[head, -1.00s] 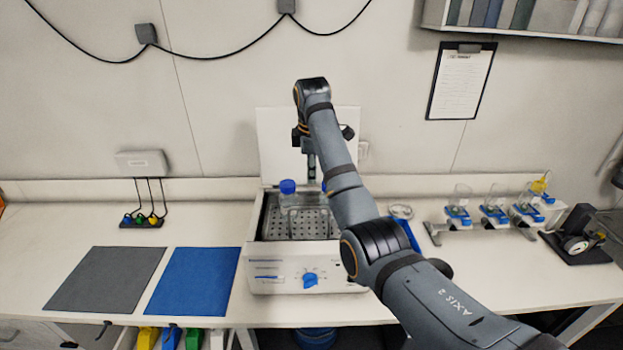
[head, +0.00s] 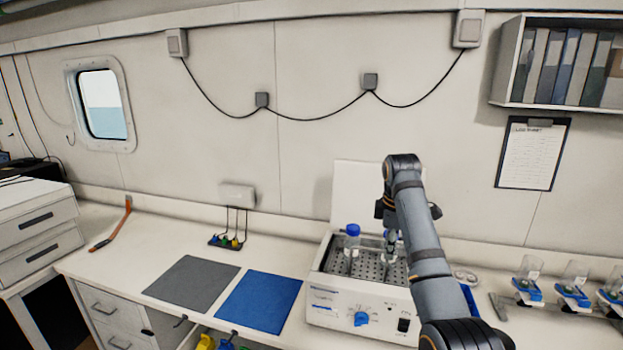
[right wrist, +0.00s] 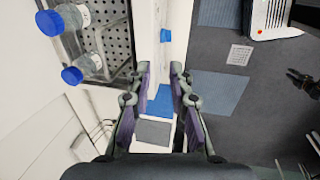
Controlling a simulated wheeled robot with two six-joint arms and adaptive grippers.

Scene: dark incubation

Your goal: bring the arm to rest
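My right arm reaches over the white shaker unit (head: 335,298) in the head view. My right gripper (right wrist: 159,73) is open and empty in the right wrist view, with a clear gap between its fingers. In the head view it hangs down beside the bottles, partly hidden by the arm. Two clear bottles with blue caps, one (head: 352,247) at the left and one (head: 387,250) near the gripper, stand in the shaker. Both also show in the right wrist view, left of the fingers. A small dark part at that view's right edge may be my left gripper; its state is unclear.
A grey mat (head: 192,284) and a blue mat (head: 258,303) lie left of the shaker. Small coloured pieces (head: 226,241) sit behind them. Clamped vessels (head: 528,283) stand at the right. A drawer cabinet (head: 40,228) is at the far left. The space above the mats is free.

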